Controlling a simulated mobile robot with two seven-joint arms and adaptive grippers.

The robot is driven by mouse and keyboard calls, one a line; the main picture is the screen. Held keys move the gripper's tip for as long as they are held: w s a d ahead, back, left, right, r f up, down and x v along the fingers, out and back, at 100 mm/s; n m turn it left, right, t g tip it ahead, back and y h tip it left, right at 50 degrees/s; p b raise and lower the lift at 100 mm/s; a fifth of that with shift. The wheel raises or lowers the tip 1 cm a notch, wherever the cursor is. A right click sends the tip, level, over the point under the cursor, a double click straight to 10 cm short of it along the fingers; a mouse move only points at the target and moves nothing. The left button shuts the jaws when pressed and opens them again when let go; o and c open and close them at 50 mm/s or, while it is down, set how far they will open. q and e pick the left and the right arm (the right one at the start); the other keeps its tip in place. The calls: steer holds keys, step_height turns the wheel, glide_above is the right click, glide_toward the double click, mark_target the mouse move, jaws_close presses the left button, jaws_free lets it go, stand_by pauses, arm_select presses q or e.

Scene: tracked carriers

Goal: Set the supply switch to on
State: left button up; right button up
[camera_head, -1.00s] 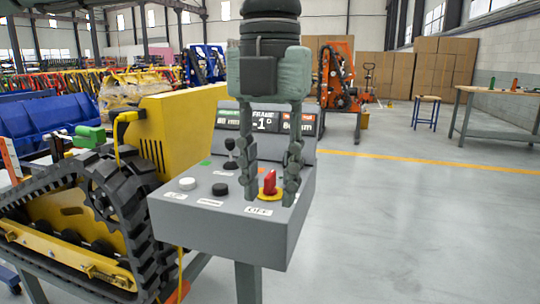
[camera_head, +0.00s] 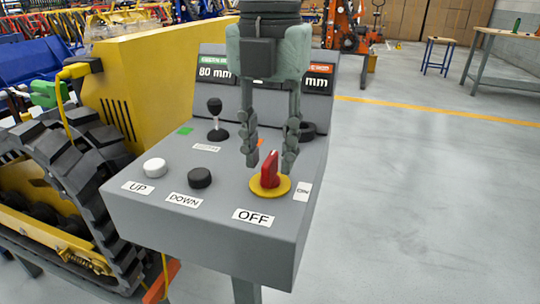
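The supply switch is a red rotary knob (camera_head: 269,174) on a round yellow plate (camera_head: 257,186), at the front right of the grey control box (camera_head: 200,228). An OFF label (camera_head: 253,217) lies in front of it and an ON label (camera_head: 303,191) to its right. The knob's ridge runs roughly front to back, toward the OFF label. My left gripper (camera_head: 270,163) points down over the box with its two fingers apart. Its fingertips show to either side of the knob's top; I cannot tell whether they touch it. My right gripper is out of view.
Left of the switch are a black DOWN button (camera_head: 200,178), a white UP button (camera_head: 155,168) and a black joystick (camera_head: 216,118). A display (camera_head: 217,73) stands behind, partly hidden by my gripper. A tracked yellow machine (camera_head: 160,80) stands close at left.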

arm_select(q)
steer(key=shift+f, duration=0.95)
steer(key=shift+c, duration=0.6)
steer(key=shift+w, duration=0.1)
jaws_close()
